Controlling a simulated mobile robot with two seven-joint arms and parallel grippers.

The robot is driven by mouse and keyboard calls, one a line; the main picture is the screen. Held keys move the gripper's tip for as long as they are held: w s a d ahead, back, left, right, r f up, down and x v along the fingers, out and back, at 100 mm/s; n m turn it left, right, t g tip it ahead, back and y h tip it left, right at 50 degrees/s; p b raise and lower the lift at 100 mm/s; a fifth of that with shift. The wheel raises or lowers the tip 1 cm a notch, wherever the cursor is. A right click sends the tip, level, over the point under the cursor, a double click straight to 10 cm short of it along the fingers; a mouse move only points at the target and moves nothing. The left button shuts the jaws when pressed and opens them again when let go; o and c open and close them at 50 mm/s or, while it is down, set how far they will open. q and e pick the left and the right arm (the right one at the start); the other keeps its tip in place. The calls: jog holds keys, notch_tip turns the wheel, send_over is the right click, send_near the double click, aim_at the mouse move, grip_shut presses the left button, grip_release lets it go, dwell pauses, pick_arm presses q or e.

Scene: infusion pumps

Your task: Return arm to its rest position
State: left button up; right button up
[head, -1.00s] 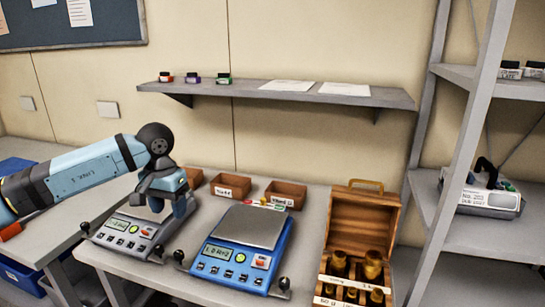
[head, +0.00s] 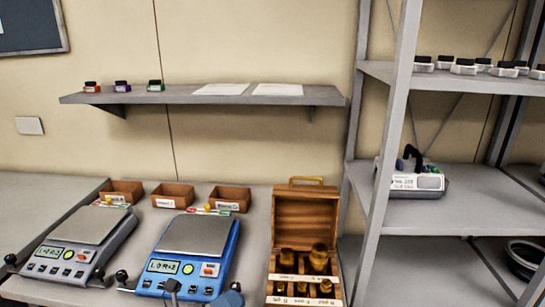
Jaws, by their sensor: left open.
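Only small parts of my left gripper (head: 203,297) show at the bottom edge of the head view, in front of the blue scale (head: 200,235). Two grey-blue tips stand apart there, with nothing seen between them. The rest of my left arm is out of the picture. The grey scale (head: 85,225) stands to the left with its pan bare and no gripper over it. My right gripper is not in view.
An open wooden box (head: 300,220) with brass weights stands right of the blue scale. Small brown trays (head: 172,195) line the back of the bench. A metal rack (head: 390,130) holds a device (head: 415,183) and small jars. A wall shelf (head: 200,97) hangs above.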

pick_arm(q)
jog(key=s+a+f+n+y, duration=0.5)
jog(key=s+f+n+y, duration=0.25)
jog(key=f+n, duration=0.65)
jog(key=s+a+f+n+y, duration=0.5)
jog(key=s+f+n+y, duration=0.3)
jog(key=n, duration=1)
notch_tip(320, 180, up, 13)
jog(key=s+a+p, duration=0.1)
jog(key=a+p, duration=0.1)
jog(key=p, duration=1.7)
jog(key=shift+n, duration=0.3)
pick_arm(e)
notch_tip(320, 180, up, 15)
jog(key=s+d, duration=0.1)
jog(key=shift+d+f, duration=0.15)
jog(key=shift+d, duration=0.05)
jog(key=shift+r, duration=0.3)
